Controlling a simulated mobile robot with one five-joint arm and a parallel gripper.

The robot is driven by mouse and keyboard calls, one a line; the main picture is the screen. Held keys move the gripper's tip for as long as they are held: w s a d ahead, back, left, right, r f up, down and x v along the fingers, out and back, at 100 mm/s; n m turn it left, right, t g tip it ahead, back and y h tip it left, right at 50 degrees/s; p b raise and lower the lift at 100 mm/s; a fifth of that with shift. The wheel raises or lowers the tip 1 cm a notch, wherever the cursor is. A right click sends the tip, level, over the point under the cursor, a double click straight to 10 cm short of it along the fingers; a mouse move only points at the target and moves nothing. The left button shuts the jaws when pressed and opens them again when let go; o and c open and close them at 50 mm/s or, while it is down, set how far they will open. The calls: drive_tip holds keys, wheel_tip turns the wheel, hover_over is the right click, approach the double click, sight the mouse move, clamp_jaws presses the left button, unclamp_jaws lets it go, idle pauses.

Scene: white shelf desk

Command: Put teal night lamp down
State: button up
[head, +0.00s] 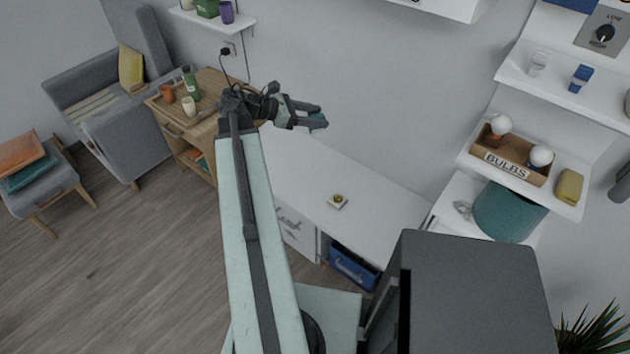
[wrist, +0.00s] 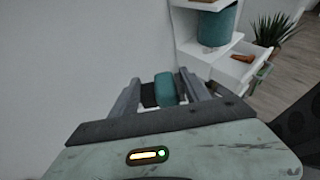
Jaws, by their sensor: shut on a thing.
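My gripper (head: 312,114) is shut on a small teal thing (head: 317,123), which I take to be the teal night lamp. Only a bit of it shows past the fingers in the head view. In the wrist view the teal piece (wrist: 166,88) sits between the two fingers, with a dark part beside it. Its lower part is hidden. My gripper is in the air over the far part of the white desk (head: 290,165), near the wall.
A small yellow-centred item (head: 338,201) lies on the desk, otherwise largely clear. Wooden side table (head: 205,98) with bottle and cups stands left. At right are shelves with a bulbs box (head: 507,166) and a big teal cylinder (head: 508,212). The wrist view shows an open drawer (wrist: 233,72).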

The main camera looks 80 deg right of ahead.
drive_tip(key=w+d+f+n+t+h+b, duration=0.25)
drive_tip(key=w+f+b, duration=0.25)
drive_tip(key=f+b, duration=1)
drive_tip(key=w+d+f+n+t+h+b, duration=0.15)
drive_tip(key=w+d+f+b, duration=0.25)
drive_tip(key=f+b, duration=1.2)
drive_tip(key=w+d+f+n+t+h+b, duration=0.25)
drive_tip(key=w+d+f+b, duration=0.2)
drive_tip(key=f+b, duration=1.05)
drive_tip(key=b, duration=0.2)
hover_over(301, 174)
drive_tip(key=shift+w+f+n+g+y, duration=0.1)
drive_tip(key=shift+f+n+g+y, duration=0.2)
drive_tip(key=shift+f, duration=0.65)
wheel_tip(301, 174, down, 4)
drive_tip(key=b, duration=0.3)
drive_tip(key=shift+b, duration=0.4)
drive_tip(key=shift+r, duration=0.25)
drive_tip(key=shift+f, duration=0.25)
drive_tip(key=o, duration=1.4)
drive_tip(key=shift+r, duration=0.1)
drive_tip(key=shift+r, duration=0.1)
